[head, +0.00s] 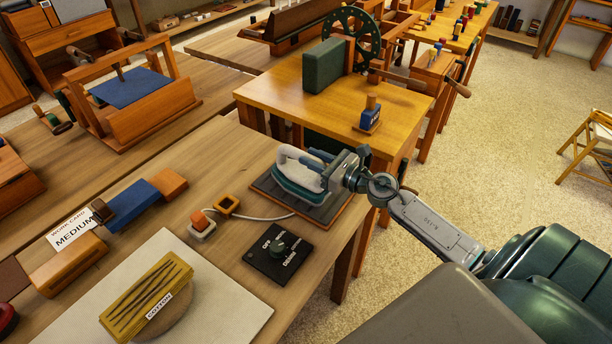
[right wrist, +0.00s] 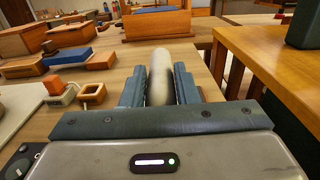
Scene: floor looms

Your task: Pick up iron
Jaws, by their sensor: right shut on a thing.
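The iron (head: 300,178) has a white handle and a teal body. It sits on a dark rest pad (head: 330,213) with a wooden edge at the table's right corner. My right gripper (head: 318,170) reaches in from the right and is shut on the iron's handle. In the right wrist view the pale handle (right wrist: 161,75) stands between the two blue-grey fingers. Whether the iron touches the pad all round is partly hidden by the gripper. My left gripper is not in view.
A board with a cotton bundle (head: 148,300) is at the front. A higher-standing wooden table (head: 290,88) with a green block is behind.

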